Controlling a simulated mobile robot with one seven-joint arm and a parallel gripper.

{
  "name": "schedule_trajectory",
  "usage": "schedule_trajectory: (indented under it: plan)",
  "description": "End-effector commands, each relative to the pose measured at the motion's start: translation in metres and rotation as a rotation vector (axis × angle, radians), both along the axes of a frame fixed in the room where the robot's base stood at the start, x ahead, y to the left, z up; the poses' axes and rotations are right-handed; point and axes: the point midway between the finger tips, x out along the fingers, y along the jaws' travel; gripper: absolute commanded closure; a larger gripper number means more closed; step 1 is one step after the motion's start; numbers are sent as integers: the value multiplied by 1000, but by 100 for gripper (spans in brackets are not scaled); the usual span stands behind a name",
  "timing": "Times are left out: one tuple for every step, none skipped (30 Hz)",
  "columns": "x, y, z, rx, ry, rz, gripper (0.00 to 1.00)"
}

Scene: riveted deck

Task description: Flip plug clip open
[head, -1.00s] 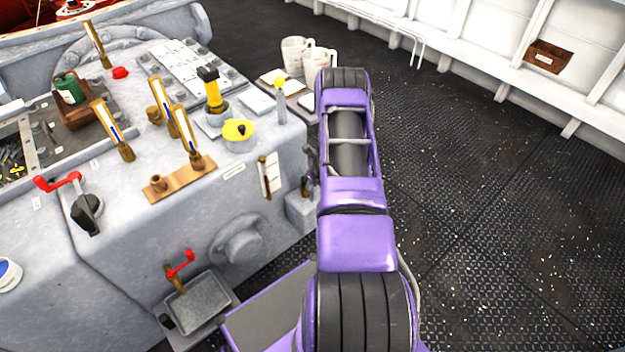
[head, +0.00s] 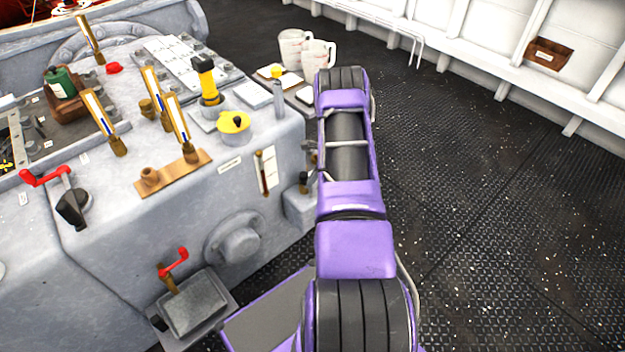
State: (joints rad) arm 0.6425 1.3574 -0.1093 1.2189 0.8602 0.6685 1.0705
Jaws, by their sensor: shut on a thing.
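My arm (head: 350,190), purple and black, reaches away from me up the middle of the head view, along the right side of a grey engine housing (head: 245,190). My gripper is hidden behind the arm, so its fingers and whatever is between them do not show. I cannot pick out a plug clip for certain. A small dark fitting (head: 304,182) shows at the housing's right end, just left of the arm, partly covered by it.
Brass-based upright gauges (head: 178,128), a yellow-lidded cup (head: 234,124) and a red crank (head: 45,177) stand on the housing. Two clear jugs (head: 318,57) stand behind my arm's far end. The dark deck (head: 490,200) to the right is open, up to a white wall.

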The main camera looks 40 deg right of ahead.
Motion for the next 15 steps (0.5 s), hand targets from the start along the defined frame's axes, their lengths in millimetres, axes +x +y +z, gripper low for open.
schedule_trajectory:
  plan:
    - [1,0,0,1,-1,15,100]
    - [1,0,0,0,-1,22,100]
    - [1,0,0,0,-1,31,100]
    - [1,0,0,-1,-2,36,100]
    - [1,0,0,0,-2,40,100]
    - [1,0,1,1,-2,44,100]
    - [1,0,1,1,-2,46,100]
    - [1,0,1,1,-2,48,100]
    - [1,0,1,0,-2,50,100]
    - [1,0,1,1,-2,51,100]
    - [1,0,1,1,-2,52,100]
    - [1,0,1,1,-2,52,100]
    - [1,0,1,1,-3,52,100]
    - [1,0,1,1,-3,52,100]
    - [1,0,1,2,-3,51,100]
